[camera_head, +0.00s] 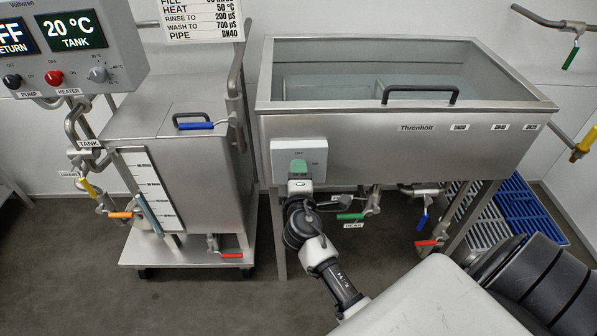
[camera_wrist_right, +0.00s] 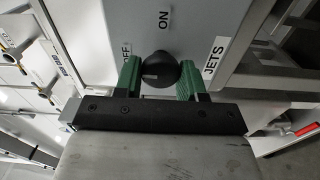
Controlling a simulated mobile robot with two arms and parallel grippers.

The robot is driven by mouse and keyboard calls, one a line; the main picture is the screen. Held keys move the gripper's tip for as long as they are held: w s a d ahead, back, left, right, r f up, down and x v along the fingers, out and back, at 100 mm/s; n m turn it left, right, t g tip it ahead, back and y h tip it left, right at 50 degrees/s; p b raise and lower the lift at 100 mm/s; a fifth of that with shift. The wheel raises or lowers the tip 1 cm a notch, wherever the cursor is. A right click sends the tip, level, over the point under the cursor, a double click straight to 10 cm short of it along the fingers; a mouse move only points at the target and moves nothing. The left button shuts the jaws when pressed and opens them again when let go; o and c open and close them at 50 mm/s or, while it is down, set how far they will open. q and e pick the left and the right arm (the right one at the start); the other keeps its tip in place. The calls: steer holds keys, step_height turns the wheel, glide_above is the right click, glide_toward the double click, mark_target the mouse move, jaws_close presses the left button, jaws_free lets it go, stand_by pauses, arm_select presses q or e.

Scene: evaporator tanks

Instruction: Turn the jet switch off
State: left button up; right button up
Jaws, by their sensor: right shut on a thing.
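The jet switch is a round black knob (camera_wrist_right: 160,72) on a light grey box, with the labels OFF, ON and JETS around it in the right wrist view. In the head view the switch box (camera_head: 284,152) is on the front of the Threnholt tank (camera_head: 340,131). My right gripper (camera_head: 299,167) is at the box and hides the knob there. In the right wrist view its green fingers (camera_wrist_right: 160,76) are shut on the knob, one on each side. The knob has a small pale mark, but I cannot tell its setting for sure. My left gripper is not in view.
Below the tank are valves with a green handle (camera_head: 350,216), a blue one (camera_head: 421,222) and a red one (camera_head: 425,242). A steel wheeled tank (camera_head: 180,150) stands to the left, under a control panel (camera_head: 75,50).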

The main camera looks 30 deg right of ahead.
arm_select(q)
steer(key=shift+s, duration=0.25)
arm_select(e)
steer(key=shift+n, duration=0.3)
steer(key=o, duration=0.9)
steer(key=shift+a, duration=0.1)
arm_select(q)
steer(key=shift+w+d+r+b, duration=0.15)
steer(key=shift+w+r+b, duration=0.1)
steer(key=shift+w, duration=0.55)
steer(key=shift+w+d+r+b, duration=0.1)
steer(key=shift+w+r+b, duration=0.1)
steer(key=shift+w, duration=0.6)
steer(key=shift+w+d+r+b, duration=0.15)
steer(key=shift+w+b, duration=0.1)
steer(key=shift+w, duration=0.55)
arm_select(e)
steer(key=v, duration=1)
steer(key=shift+s, duration=0.35)
steer(key=shift+a, duration=0.1)
